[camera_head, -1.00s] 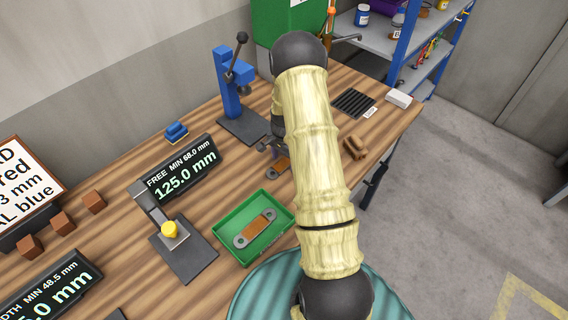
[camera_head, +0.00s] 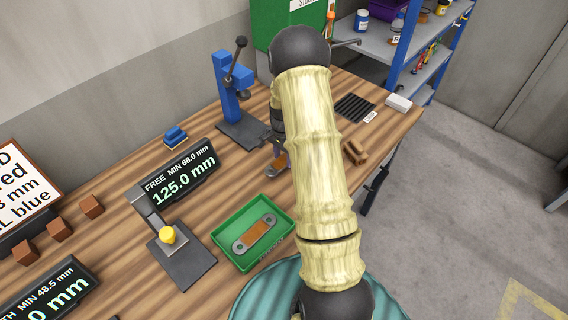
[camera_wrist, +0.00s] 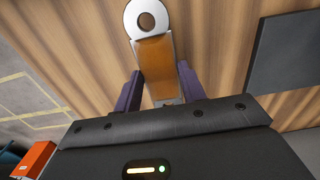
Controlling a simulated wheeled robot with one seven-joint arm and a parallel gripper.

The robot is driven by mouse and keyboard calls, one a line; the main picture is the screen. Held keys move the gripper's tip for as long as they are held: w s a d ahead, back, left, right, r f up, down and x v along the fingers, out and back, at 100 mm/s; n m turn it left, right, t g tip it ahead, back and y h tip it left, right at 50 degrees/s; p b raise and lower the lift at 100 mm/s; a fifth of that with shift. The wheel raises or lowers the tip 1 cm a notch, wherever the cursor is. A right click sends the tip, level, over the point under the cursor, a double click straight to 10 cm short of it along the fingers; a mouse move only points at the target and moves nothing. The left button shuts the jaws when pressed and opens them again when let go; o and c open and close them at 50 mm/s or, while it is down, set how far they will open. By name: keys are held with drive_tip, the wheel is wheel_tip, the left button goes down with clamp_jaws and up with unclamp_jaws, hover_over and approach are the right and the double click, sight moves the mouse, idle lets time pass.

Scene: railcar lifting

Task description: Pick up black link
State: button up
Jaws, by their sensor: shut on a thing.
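A link (camera_wrist: 155,58) with a brown middle and a pale grey ring end lies between the two purple fingers of my gripper (camera_wrist: 160,70) in the wrist view. My gripper is shut on its brown middle; its lower end is partly hidden by the gripper body. I see no black on it. The head view shows part of this link (camera_head: 279,163) just left of my arm, over the wooden bench. I cannot tell how far it is above the bench. A similar grey link with a brown middle (camera_head: 256,233) lies in a green tray (camera_head: 222,238).
A blue lever press (camera_head: 232,100) stands behind the gripper. A gauge with a yellow knob (camera_head: 168,235) and a 125.0 mm display (camera_head: 181,173) stand left. Brown blocks (camera_head: 355,152), a black ribbed pad (camera_head: 354,107) and a white block (camera_head: 398,103) lie right of my arm.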

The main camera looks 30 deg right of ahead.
wheel_tip(320, 180, up, 6)
drive_tip(key=shift+r+b, duration=0.1)
drive_tip(key=shift+b, duration=0.45)
